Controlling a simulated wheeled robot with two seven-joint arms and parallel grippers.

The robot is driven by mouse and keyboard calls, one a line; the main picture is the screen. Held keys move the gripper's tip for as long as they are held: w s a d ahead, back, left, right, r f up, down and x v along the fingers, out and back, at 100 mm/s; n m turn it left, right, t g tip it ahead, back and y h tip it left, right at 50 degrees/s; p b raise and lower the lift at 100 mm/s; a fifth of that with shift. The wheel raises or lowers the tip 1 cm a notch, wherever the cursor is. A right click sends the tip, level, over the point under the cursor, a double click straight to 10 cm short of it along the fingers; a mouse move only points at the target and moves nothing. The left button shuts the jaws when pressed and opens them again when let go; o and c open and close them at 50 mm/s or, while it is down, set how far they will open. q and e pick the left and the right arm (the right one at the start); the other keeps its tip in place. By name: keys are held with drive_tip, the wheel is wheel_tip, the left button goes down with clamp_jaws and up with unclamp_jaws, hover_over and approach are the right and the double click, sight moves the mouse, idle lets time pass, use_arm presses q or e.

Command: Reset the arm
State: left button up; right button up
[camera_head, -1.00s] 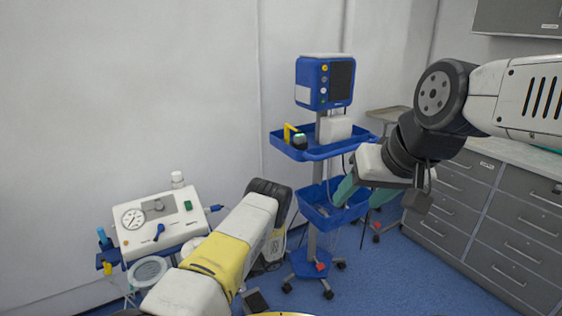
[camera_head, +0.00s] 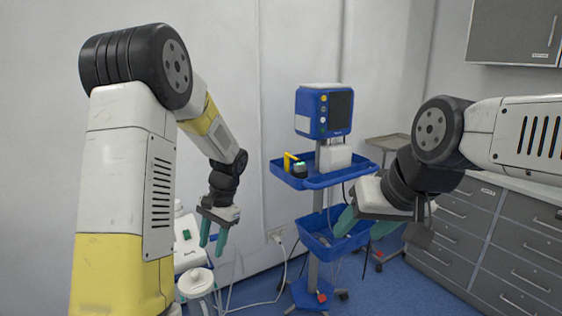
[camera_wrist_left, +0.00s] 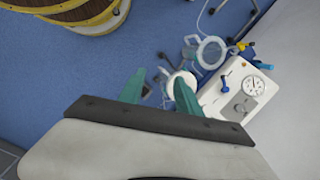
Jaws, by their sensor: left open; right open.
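My left arm rises on the left of the head view and bends down to my left gripper (camera_head: 213,234). Its two green fingers point down, apart and empty, near the white machine. In the left wrist view the fingers (camera_wrist_left: 160,92) are spread with nothing between them. My right gripper (camera_head: 355,222) is in front of the blue cart, at the right of the middle. Its green fingers point down and to the left, and I see nothing held in them.
A blue cart (camera_head: 275,165) with a monitor (camera_head: 325,112) stands in the middle. Grey drawers (camera_head: 515,245) line the right.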

use_arm(q)
drive_tip(key=s+d+r+n+t+h, duration=0.2)
drive_tip(key=s+r+t, duration=0.1)
drive_tip(key=s+r, duration=0.6)
drive_tip(key=s+d+r+n+t+h, duration=0.2)
drive_tip(key=s+r+t+h, duration=0.1)
drive_tip(key=s+r, duration=0.6)
drive_tip(key=shift+s+d+r+n+t, duration=0.35)
drive_tip(key=shift+s+n+t, duration=0.05)
drive_tip(key=shift+s+t, duration=0.3)
